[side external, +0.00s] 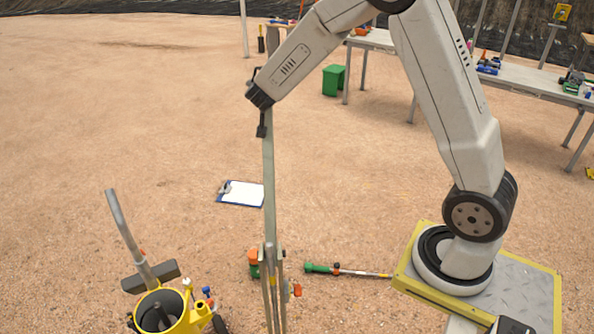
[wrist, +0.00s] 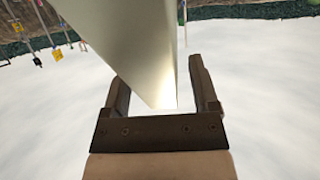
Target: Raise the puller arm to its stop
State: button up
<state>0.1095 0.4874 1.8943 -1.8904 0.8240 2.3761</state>
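The puller arm is a long, pale grey-green bar (side external: 268,180) that stands nearly upright in the side external view. Its lower end meets a cluster of metal posts (side external: 272,285) at the bottom edge. In the wrist view the bar (wrist: 135,40) runs down large from the top and narrows to a bright end between the two dark fingers of my gripper (wrist: 163,92). The fingers are apart, with a gap beside the bar's end. I cannot tell whether either finger touches the bar.
A green-handled tool (side external: 345,270) and a clipboard (side external: 243,194) lie on the ground. A green bin (side external: 334,80) and a long table (side external: 530,82) stand behind. The sandy ground at left is open.

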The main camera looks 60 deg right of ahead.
jog(key=shift+v, duration=3.95)
jog(key=shift+s+f, duration=0.35)
jog(key=shift+s, duration=0.05)
jog(key=s+a+f+n+g+y, duration=0.2)
jog(key=s+a+f+n+y, duration=0.3)
jog(key=s, duration=0.4)
jog(key=s+a+f+n+g+y, duration=0.3)
jog(key=s+a+f+n+y, duration=0.2)
jog(key=s, duration=0.5)
jog(key=shift+s+a+f+n+g+y, duration=0.2)
jog(key=shift+a+f+n+g+y, duration=0.15)
jog(key=shift+a+f+y, duration=0.6)
jog(key=shift+a+f+h, duration=0.15)
jog(key=shift+f+h, duration=0.1)
jog(key=shift+f, duration=0.05)
